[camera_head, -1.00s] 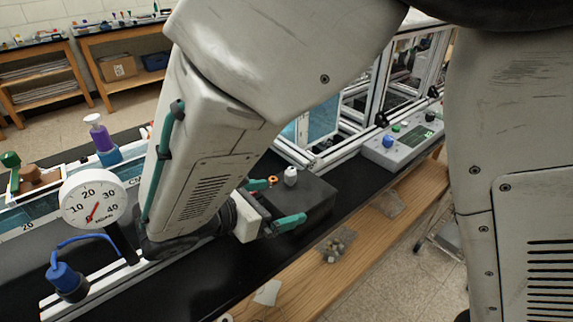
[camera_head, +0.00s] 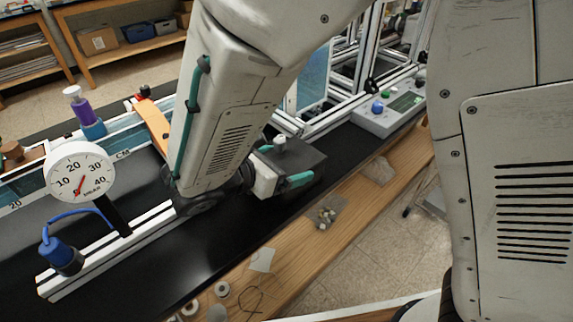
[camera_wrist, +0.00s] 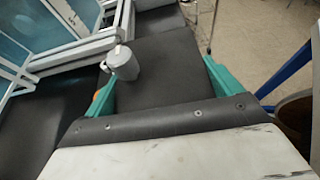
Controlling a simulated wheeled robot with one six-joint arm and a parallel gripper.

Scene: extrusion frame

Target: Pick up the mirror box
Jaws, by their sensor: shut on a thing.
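The mirror box is a dark grey block (camera_head: 309,160) with a small white-grey knob on top, at the bench's middle in the head view. In the wrist view the box (camera_wrist: 165,65) fills the space between the teal fingers, with the knob (camera_wrist: 123,63) at its left. My gripper (camera_head: 291,163) is shut on the box, one finger along each side. The near finger shows clearly; the far one is partly hidden. I cannot tell whether the box touches the black bench top.
An aluminium extrusion frame (camera_head: 318,123) with blue panels stands just behind the box. A control box with buttons (camera_head: 391,107) is to its right. A dial gauge (camera_head: 80,171) and a blue cylinder (camera_head: 61,254) stand left. The wooden ledge (camera_head: 345,205) in front holds small bags.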

